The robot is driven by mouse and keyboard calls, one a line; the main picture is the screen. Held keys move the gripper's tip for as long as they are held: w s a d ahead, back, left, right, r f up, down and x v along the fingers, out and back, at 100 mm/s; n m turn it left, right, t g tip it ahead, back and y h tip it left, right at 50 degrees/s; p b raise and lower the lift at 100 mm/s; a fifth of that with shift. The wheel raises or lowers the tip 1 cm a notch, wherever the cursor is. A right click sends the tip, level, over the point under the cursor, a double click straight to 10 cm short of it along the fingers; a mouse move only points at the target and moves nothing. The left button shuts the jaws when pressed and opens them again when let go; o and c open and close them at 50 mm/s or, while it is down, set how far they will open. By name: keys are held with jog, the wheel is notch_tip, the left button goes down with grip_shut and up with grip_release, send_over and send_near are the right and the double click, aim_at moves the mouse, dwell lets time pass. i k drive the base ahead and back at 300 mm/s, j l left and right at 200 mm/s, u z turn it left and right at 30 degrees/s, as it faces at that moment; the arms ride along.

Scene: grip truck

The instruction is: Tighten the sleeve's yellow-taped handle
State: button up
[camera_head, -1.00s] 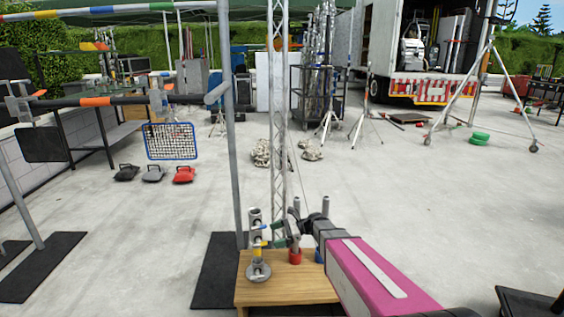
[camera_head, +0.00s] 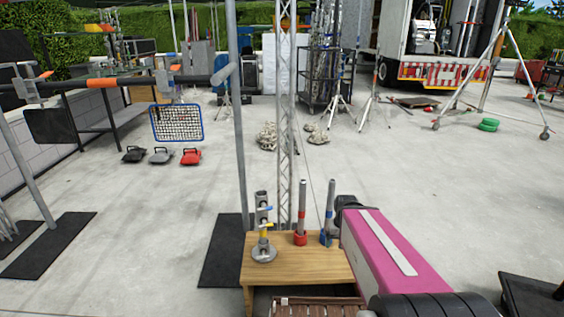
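The sleeve (camera_head: 263,216) is a grey metal upright on a round base (camera_head: 264,254) at the left of a small wooden table. Its yellow-taped handle (camera_head: 266,226) sticks out to the right at mid-height. A blue-taped handle (camera_head: 267,208) sits above it. My arm, with a pink cover, comes in from the lower right, and its dark wrist end lies right of the sleeve, apart from it. My gripper's fingers do not show; they seem hidden behind the arm. How tight the handle is cannot be seen.
The wooden table (camera_head: 300,271) also bears a grey post with a red collar (camera_head: 301,218) and one with a blue collar (camera_head: 329,205), near my wrist. A truss (camera_head: 284,130) and a grey pole (camera_head: 237,130) rise behind. A brown slatted thing (camera_head: 318,306) lies in front.

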aim_at(264, 223)
jog(key=l+u, duration=0.7)
jog(key=u, duration=0.15)
jog(key=k, duration=0.05)
